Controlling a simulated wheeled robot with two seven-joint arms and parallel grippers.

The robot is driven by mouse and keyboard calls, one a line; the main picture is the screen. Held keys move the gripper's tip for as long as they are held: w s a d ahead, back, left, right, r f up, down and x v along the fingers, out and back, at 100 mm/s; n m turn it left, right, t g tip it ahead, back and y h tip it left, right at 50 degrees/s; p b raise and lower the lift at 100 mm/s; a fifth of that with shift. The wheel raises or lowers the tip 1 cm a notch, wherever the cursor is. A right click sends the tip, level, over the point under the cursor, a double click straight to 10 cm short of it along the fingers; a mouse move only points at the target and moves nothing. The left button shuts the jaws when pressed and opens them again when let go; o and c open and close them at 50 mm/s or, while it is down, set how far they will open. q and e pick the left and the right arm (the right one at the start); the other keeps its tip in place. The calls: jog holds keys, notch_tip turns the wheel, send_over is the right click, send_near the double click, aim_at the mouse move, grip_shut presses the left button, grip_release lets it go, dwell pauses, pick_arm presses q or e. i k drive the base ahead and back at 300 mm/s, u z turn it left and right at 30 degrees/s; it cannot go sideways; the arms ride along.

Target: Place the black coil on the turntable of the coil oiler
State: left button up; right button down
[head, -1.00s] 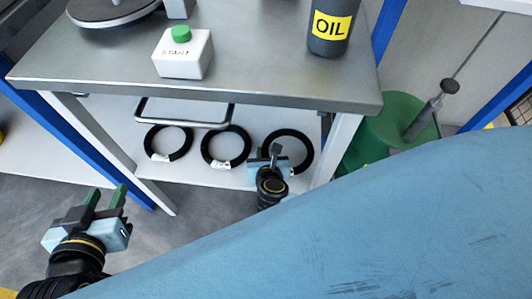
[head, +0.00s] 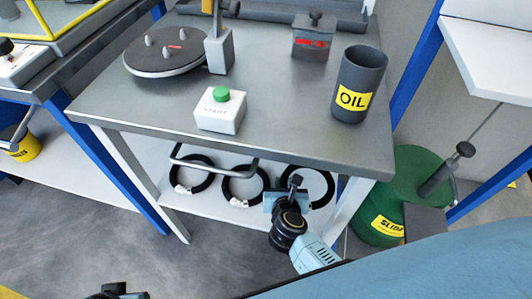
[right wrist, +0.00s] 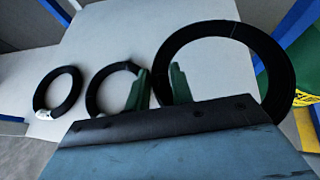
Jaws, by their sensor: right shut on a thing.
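Three black coils lie in a row on the white lower shelf. My right gripper (head: 290,192) is at the left rim of the rightmost black coil (head: 332,187). In the right wrist view, its green fingers (right wrist: 158,88) stand either side of that large coil's (right wrist: 284,75) near rim, shut on it. The middle coil (head: 227,187) and left coil (head: 172,176) lie apart from it. The round grey turntable (head: 165,64) with several pegs is on the table top, at the left, empty. My left gripper (head: 122,290) barely shows at the bottom edge; its fingers cannot be made out.
The table top (head: 280,115) overhangs the shelf, with a metal handle (head: 215,167) at its front. On it are a white start box (head: 219,112) with a green button, an oil container (head: 358,85) and a post (head: 219,50). A green drum (head: 378,225) stands right.

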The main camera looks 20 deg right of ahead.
aim_at(167, 45)
jog(key=u, duration=1.2)
jog(key=k, duration=1.3)
